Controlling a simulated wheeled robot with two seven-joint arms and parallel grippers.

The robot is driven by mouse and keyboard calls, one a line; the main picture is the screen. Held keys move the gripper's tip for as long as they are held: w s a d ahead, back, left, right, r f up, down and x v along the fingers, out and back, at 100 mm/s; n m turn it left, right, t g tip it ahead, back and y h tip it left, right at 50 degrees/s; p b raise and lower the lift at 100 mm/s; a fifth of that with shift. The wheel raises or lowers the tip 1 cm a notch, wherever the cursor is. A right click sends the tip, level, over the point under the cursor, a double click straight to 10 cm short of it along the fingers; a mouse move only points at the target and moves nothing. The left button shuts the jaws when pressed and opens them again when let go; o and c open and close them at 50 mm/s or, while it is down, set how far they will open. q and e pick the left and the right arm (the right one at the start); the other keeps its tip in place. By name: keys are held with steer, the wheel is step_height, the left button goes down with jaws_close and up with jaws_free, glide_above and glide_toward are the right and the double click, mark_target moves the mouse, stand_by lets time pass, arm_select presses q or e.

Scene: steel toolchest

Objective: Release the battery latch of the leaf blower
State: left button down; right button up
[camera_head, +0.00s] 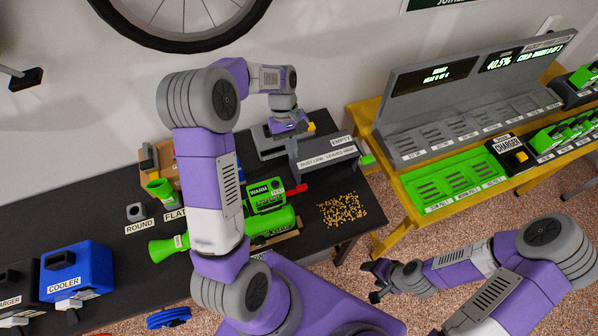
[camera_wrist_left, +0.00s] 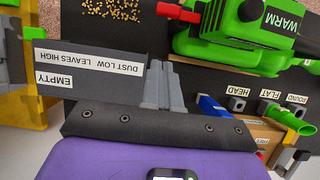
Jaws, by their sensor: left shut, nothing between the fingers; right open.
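The green leaf blower (camera_head: 281,222) lies on the black bench; my left arm hides part of its tube. Its battery block marked WARM (camera_head: 264,188) sits on its upper side, with a red latch (camera_head: 297,190) sticking out to the right. In the left wrist view the blower (camera_wrist_left: 205,45) is at the top, with the red latch (camera_wrist_left: 181,13) at its left end. My left gripper (camera_wrist_left: 166,85) is shut and empty, over the bench and apart from the latch. My right gripper (camera_head: 376,282) is open and empty, above the floor at the lower right.
A grey bin labelled EMPTY (camera_head: 322,158) stands behind the blower, close to my left gripper. Yellow crumbs (camera_head: 342,209) lie on the bench to the right. Round and flat nozzles and a blue cooler (camera_head: 75,268) are at the left. A yellow charger table (camera_head: 408,205) stands right.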

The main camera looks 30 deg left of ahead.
mark_target(296, 190)
arm_select(q)
steer(key=s+d+f, duration=0.3)
steer(key=d+f, duration=0.1)
steer(key=shift+s+d+f, duration=0.2)
steer(key=shift+f, duration=0.05)
steer(key=shift+d+m+g+y+p, duration=0.3)
steer(key=shift+d+m+p, duration=0.15)
steer(key=shift+m, duration=0.75)
steer(key=shift+s+d+m+y+b, duration=0.1)
steer(key=shift+s+d+m+y, duration=0.65)
steer(key=shift+m, duration=1.6)
steer(key=shift+s+d+m+y+b, duration=0.15)
steer(key=shift+s+d+m+y, duration=0.6)
steer(key=shift+m, duration=1.55)
steer(key=shift+s+d+m+y+b, duration=0.1)
steer(key=shift+s+d+m+y, duration=0.3)
steer(key=shift+m+y, duration=1.35)
steer(key=shift+a+m+h, duration=0.2)
steer(key=shift+m+h, duration=0.4)
steer(key=shift+h, duration=0.05)
